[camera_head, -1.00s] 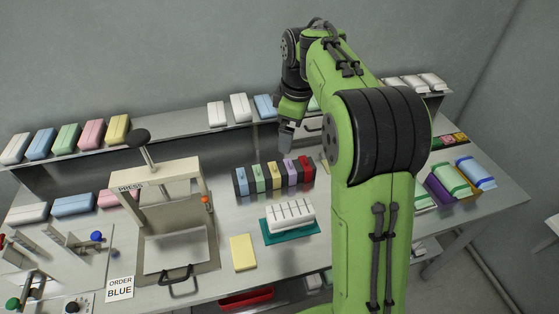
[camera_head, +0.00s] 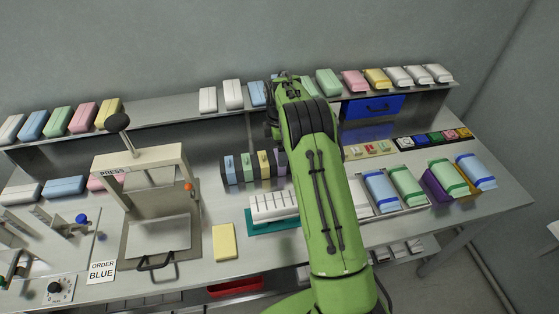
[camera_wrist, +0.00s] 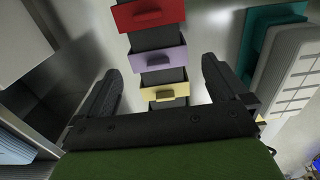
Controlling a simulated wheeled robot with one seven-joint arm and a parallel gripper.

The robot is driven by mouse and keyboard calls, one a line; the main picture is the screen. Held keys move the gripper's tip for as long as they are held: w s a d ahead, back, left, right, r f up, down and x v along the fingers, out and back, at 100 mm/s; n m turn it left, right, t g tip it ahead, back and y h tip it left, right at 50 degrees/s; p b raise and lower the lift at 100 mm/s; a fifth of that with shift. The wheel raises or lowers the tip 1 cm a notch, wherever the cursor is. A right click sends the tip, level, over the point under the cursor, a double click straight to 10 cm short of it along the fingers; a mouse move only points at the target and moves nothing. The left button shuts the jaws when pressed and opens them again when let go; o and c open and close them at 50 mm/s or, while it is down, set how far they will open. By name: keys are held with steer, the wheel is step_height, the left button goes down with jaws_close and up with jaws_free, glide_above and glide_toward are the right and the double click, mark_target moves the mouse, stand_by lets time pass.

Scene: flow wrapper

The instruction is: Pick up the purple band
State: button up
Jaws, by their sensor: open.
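The purple band (camera_wrist: 159,58) sits in the dark rack between a red band (camera_wrist: 150,12) and a yellow band (camera_wrist: 164,92) in the wrist view. My gripper (camera_wrist: 160,72) is open and empty. Its two fingers stand on either side of the rack line, with the purple and yellow bands showing in the gap. I cannot tell how far above them the fingertips are.
A teal tray (camera_head: 262,227) with a white ribbed block stands in front of the rack; its edge (camera_wrist: 258,35) is close to the right finger in the wrist view. A press (camera_head: 140,163) stands to the left. A shelf (camera_head: 165,117) runs behind.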

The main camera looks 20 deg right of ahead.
step_height(320, 180, down, 5)
steer(key=shift+w+r+b, duration=0.1)
steer(key=shift+w+b, duration=0.05)
steer(key=shift+b, duration=0.15)
steer(key=shift+r, duration=0.1)
steer(key=c, duration=0.9)
steer(key=shift+o, duration=0.2)
steer(key=shift+r, duration=0.1)
